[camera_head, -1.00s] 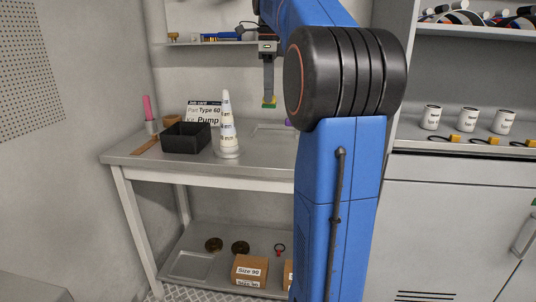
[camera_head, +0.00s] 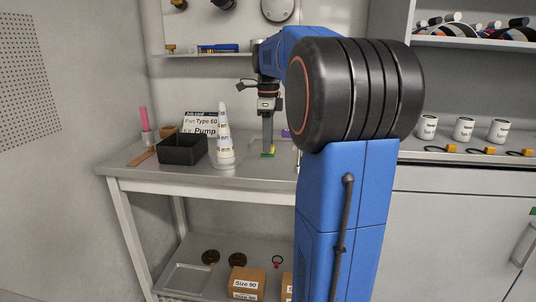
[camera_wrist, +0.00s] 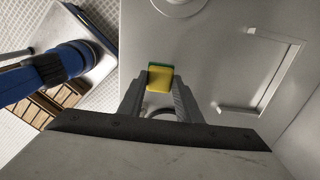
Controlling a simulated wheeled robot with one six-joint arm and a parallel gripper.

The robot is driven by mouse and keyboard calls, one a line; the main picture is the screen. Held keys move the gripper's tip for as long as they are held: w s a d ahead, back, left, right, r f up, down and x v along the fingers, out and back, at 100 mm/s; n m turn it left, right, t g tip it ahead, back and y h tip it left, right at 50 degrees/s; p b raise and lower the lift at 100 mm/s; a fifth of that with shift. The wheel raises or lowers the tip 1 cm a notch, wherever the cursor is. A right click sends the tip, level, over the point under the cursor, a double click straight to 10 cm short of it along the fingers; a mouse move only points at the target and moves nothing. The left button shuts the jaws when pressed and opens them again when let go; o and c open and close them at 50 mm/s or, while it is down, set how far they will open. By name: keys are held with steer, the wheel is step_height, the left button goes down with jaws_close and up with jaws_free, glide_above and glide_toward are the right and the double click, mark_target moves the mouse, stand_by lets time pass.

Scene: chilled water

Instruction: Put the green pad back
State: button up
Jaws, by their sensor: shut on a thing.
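The green pad (camera_head: 267,155) is a small block with a green side and a yellow side. It also shows in the wrist view (camera_wrist: 160,76), between the two fingertips. My gripper (camera_head: 267,148) points down over the right part of the grey bench top (camera_head: 240,180) and is shut on the pad. The pad is just right of the white cone-shaped stack (camera_head: 225,140). I cannot tell whether its underside touches the bench.
A raised bracket-like frame (camera_wrist: 291,70) lies on the bench right of the pad. A black bin (camera_head: 182,150), a job card (camera_head: 203,118) and a pink-topped holder (camera_head: 146,125) stand left. My arm hides the bench's right end.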

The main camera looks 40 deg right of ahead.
steer(key=shift+f, duration=2.1)
steer(key=o, duration=1.1)
step_height(320, 180, up, 12)
steer(key=shift+r, duration=0.1)
